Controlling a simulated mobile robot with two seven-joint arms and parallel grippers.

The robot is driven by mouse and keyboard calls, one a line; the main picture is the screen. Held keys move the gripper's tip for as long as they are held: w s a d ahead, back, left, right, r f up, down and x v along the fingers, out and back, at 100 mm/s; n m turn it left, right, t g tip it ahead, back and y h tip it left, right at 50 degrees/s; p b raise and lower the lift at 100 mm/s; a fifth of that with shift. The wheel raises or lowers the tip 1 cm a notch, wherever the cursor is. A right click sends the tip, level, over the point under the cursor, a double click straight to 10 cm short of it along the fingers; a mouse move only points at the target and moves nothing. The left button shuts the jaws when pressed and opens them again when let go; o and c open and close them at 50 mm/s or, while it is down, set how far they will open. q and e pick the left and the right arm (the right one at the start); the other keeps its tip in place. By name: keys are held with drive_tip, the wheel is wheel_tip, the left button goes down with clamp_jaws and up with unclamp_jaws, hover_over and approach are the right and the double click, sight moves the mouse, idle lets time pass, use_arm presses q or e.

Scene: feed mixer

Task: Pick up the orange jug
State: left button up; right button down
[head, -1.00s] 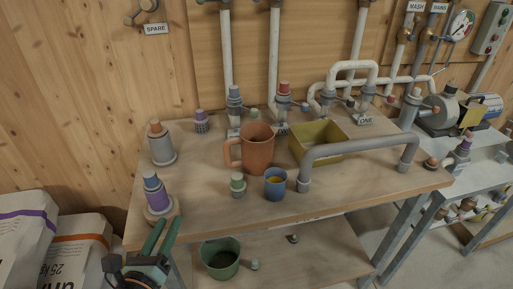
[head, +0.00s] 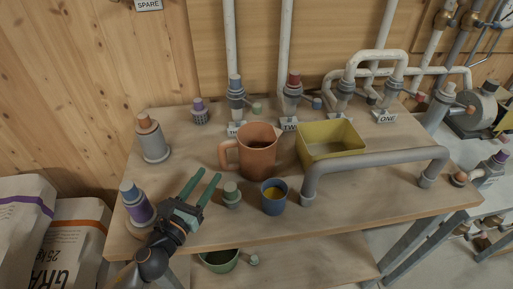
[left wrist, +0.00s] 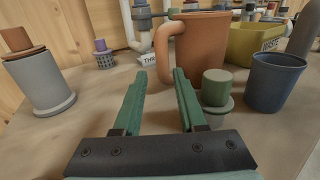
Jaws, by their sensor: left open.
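The orange jug (head: 258,152) stands upright on the wooden table, with its handle (head: 227,155) on its left side. It also shows in the left wrist view (left wrist: 201,48), its handle ahead of my fingers. My left gripper (head: 204,178) is open and empty, over the table in front and to the left of the jug. Its green fingers (left wrist: 162,85) point toward the jug's handle and do not appear to touch it. My right gripper is not in view.
A green-capped fitting (head: 231,195) and a blue cup (head: 273,197) stand close in front of the jug. A yellow bin (head: 331,141) is to its right, behind a grey pipe rail (head: 375,162). Purple (head: 136,205) and grey (head: 152,140) fittings stand at the left.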

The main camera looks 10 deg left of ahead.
sight(221, 161)
use_arm(q)
drive_tip(key=x, duration=0.8)
drive_tip(key=shift+w+d+f+p, duration=0.1)
drive_tip(key=shift+d+f+p, duration=0.1)
drive_tip(key=shift+p, duration=0.2)
clamp_jaws()
idle(0.4)
drive_tip(key=shift+r, duration=0.15)
idle(0.5)
